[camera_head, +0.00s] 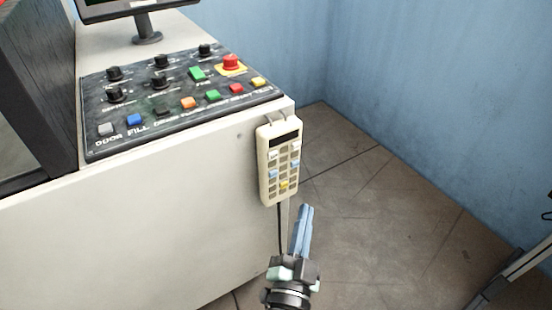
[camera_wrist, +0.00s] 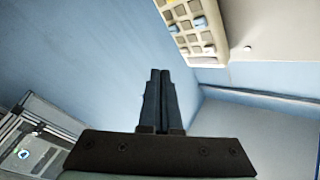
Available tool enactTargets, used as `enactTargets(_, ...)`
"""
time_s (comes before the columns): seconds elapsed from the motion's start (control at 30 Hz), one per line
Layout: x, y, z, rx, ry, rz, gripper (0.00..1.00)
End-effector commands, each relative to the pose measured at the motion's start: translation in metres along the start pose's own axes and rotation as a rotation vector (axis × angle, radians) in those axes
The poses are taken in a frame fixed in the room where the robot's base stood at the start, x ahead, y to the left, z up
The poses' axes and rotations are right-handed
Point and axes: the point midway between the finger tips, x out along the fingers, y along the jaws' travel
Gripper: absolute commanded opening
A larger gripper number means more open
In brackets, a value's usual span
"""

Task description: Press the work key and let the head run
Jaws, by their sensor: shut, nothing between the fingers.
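A cream handheld remote (camera_head: 278,163) with a dark display and small grey, blue and yellow keys hangs on the front of the white machine, near its right corner. A dark cable runs down from it. Part of its keypad also shows at the top of the wrist view (camera_wrist: 193,32). My gripper (camera_head: 306,210) is shut and empty, just below and right of the remote, fingers pointing up. In the wrist view its closed fingers (camera_wrist: 160,75) are apart from the remote in the picture. I cannot read the key labels, so I cannot tell which is the work key.
The control panel (camera_head: 180,100) on the machine top carries coloured buttons, black knobs and a red emergency stop (camera_head: 231,62). A monitor (camera_head: 140,12) stands behind. Brown floor (camera_head: 375,200) lies open to the right, bounded by blue walls (camera_head: 440,80).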

Motion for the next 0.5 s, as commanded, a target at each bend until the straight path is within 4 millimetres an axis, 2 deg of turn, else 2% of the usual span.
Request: enactTargets(0.5,-0.0037,0.0043,0.0010,0.007,-0.007,0.022,0.00)
